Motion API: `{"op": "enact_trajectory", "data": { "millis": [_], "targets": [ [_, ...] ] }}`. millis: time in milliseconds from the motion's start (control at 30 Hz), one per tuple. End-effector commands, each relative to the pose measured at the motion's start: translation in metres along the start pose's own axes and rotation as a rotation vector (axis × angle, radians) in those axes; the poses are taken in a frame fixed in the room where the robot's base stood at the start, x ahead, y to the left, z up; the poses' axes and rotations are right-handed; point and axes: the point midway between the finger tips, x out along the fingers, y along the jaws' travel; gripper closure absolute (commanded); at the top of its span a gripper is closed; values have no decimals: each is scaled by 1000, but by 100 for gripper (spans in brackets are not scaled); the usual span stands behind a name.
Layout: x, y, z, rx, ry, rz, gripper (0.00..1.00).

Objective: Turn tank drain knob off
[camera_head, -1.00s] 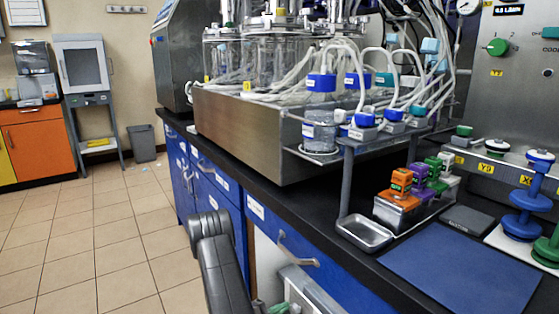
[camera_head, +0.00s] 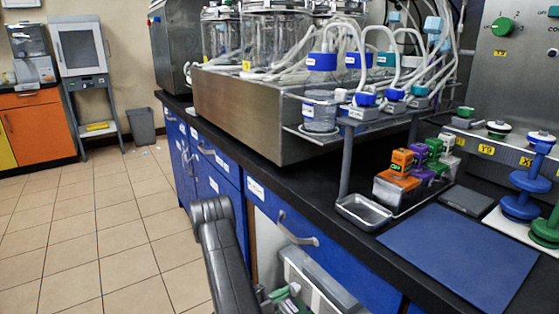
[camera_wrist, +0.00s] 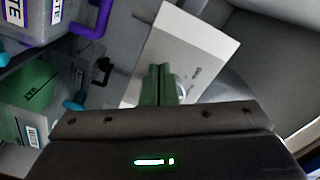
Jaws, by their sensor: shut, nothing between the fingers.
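My gripper (camera_head: 283,293) is low beside the blue bench front in the head view, by the opening under the counter. In the wrist view my gripper (camera_wrist: 162,70) has its two green fingers together with nothing between them, in front of a white panel (camera_wrist: 185,50) with small dark marks. A green rotary knob (camera_head: 503,27) with "OFF, 1, 2" markings is on the steel panel at upper right, far from my gripper. I cannot tell whether it is the tank drain knob; no other knob is clearly legible as that.
In the wrist view, a waste-labelled container (camera_wrist: 30,22) with purple handle and a container of green liquid (camera_wrist: 30,100) stand at left. A clear lidded box (camera_head: 318,285) is under the counter. The bench holds a blue mat (camera_head: 455,255) and steel tray (camera_head: 365,212).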

Motion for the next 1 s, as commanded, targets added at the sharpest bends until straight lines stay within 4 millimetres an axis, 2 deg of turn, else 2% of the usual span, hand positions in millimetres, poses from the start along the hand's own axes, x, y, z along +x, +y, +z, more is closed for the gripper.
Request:
{"op": "enact_trajectory", "data": {
  "millis": [300, 700, 1000],
  "targets": [
    [0, 7, -2, -1, 0, 0, 100],
    [0, 8, -3, -1, 1, 0, 100],
    [0, 11, 5, 0, 0, -1, 100]
  ]
}}
